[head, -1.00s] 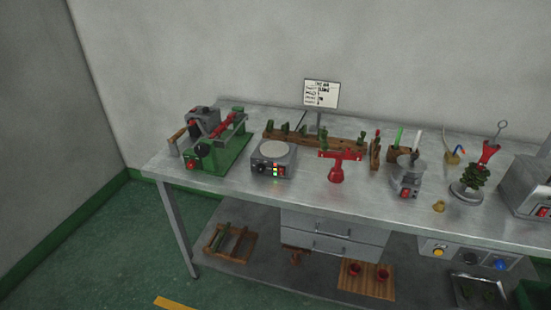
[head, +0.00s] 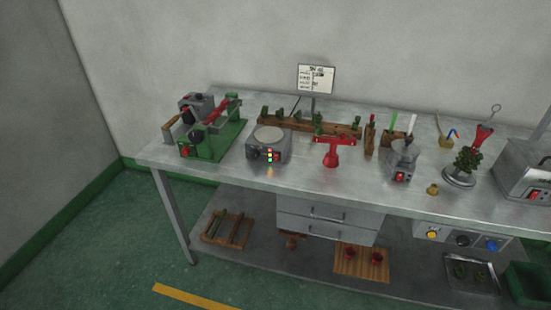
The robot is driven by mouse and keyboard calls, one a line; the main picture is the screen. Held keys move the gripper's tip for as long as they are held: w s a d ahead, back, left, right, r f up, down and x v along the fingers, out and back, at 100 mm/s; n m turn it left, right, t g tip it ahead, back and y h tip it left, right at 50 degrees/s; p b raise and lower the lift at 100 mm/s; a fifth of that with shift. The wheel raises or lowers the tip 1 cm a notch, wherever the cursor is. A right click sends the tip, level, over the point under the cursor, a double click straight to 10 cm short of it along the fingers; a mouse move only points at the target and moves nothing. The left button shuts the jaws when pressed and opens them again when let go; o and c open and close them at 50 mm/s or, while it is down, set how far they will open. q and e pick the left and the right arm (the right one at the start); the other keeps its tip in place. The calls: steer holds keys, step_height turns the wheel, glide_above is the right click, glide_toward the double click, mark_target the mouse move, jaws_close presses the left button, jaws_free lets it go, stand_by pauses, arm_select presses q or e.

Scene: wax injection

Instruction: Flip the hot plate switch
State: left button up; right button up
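The hot plate (head: 255,153) is a grey box with a round pale top plate (head: 269,134). It stands near the front edge of the metal bench, left of the middle. A red switch (head: 277,156) shows on its front face, beside small coloured lights (head: 269,154). The switch position is too small to tell. Neither of my grippers is in the head view, so whether they are open or shut is hidden.
A green machine (head: 215,143) stands left of the hot plate and a red stand (head: 332,150) right of it. A wooden rack (head: 345,129) is behind. A grey pot (head: 401,160) with a red switch stands farther right. Green floor is open before the bench (head: 225,170).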

arm_select(q)
steer(key=shift+c, duration=0.3)
jaws_close()
stand_by(0.3)
stand_by(1.2)
